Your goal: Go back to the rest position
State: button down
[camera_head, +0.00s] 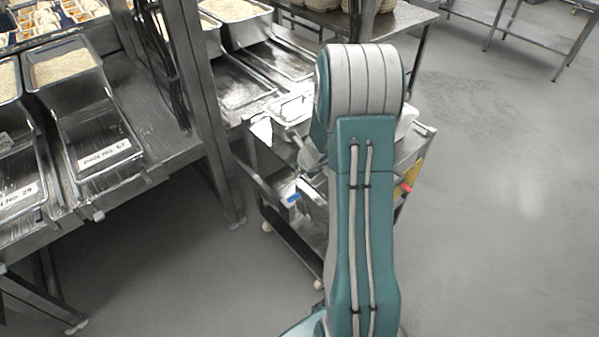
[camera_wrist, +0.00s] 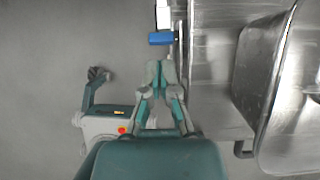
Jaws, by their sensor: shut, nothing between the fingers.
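My gripper (camera_wrist: 161,64) shows in the wrist view with its fingertips together and nothing between them. It is over the grey floor, just left of a metal surface's edge. A blue item (camera_wrist: 161,38) lies just beyond the fingertips in that view. I cannot tell whether they touch.
A metal cart (camera_head: 318,210) stands behind my arm, with a blue item (camera_head: 293,198) at its side. Metal racks with rice bins (camera_head: 80,98) line the left. A metal pan (camera_wrist: 262,85) is right in the wrist view. Floor at right (camera_head: 500,230) is clear.

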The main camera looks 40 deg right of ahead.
dwell(0.5)
jog(key=s+a+r+n+y, duration=0.1)
jog(key=s+a+r+n, duration=0.2)
jog(key=a+r+n, duration=0.6)
jog(key=s+a+r+n+y, duration=0.1)
jog(key=s+a+r+n, duration=0.1)
jog(key=a+r+n, duration=0.7)
jog(key=s+a+r+n+h, duration=0.1)
jog(key=s+r+n, duration=0.3)
jog(key=s+n, duration=0.4)
jog(key=s+a+r+n+h, duration=0.1)
jog(key=s+a+r+n, duration=0.2)
jog(key=s+n, duration=0.6)
notch_tip(320, 180, up, 2)
jog(key=shift+s+a+r, duration=0.1)
jog(key=shift+s+a, duration=0.3)
jog(key=shift+s, duration=0.2)
jog(key=shift+d, duration=0.1)
